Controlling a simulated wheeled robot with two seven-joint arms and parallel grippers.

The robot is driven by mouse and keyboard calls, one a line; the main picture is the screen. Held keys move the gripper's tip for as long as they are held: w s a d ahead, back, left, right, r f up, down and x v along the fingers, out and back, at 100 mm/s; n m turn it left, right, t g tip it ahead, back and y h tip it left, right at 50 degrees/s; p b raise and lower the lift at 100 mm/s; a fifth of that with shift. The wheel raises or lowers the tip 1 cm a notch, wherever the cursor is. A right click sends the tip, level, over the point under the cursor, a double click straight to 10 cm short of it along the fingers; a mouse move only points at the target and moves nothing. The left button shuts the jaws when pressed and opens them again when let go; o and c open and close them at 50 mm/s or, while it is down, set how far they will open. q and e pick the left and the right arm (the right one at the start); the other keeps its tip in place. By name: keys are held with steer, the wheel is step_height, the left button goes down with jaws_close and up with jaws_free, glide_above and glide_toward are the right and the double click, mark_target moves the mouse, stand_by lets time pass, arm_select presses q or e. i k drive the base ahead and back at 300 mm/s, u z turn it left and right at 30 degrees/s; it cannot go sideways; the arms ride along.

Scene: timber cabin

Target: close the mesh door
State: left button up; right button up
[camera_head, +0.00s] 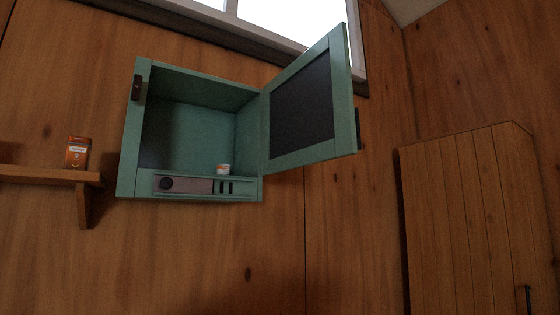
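A green wall cabinet (251,190) hangs on the timber wall, with its front open. Its mesh door (303,104), a green frame around a dark panel, is hinged on the cabinet's right side and stands wide open, swung out to the right. A dark handle (357,128) shows at the door's far right edge. A small dark latch piece (137,88) is on the cabinet's left frame. Neither of my grippers is in view.
A small white and orange cup (223,169) stands inside the cabinet. An orange packet (77,152) stands on a wooden shelf (50,176) at the left. A window (290,20) is above, and a wooden plank door (460,220) is at the right.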

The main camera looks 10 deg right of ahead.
mark_target(310, 116)
steer(key=z, duration=1.8)
steer(key=i, duration=2.05)
steer(key=u, duration=2.95)
